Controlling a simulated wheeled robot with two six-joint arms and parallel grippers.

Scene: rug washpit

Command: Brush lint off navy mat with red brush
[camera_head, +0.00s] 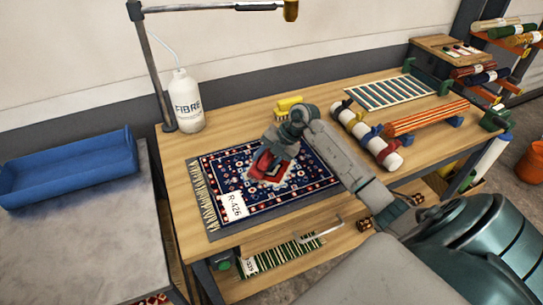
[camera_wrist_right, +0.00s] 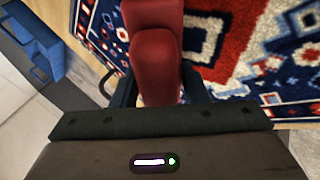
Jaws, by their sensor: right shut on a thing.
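A navy mat (camera_head: 212,162) with a red and white pattern and a fringed left edge lies flat on the wooden table. A white tag (camera_head: 232,205) marked R-426 lies on its front left corner. My right gripper (camera_head: 266,160) is over the middle of the mat, shut on the red brush (camera_head: 262,167). In the right wrist view the red brush (camera_wrist_right: 156,60) sits between the fingers, above the mat (camera_wrist_right: 265,45). Its bristles are hidden, so I cannot tell whether they touch the mat. I cannot make out lint. My left gripper is not in view.
A yellow brush (camera_head: 289,103) lies behind the mat. A white FIBRE bottle (camera_head: 186,102) and a lamp post (camera_head: 152,70) stand at the back left. Rolled textiles (camera_head: 368,135) lie right of my arm. A blue tray (camera_head: 68,168) sits on the grey left table.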

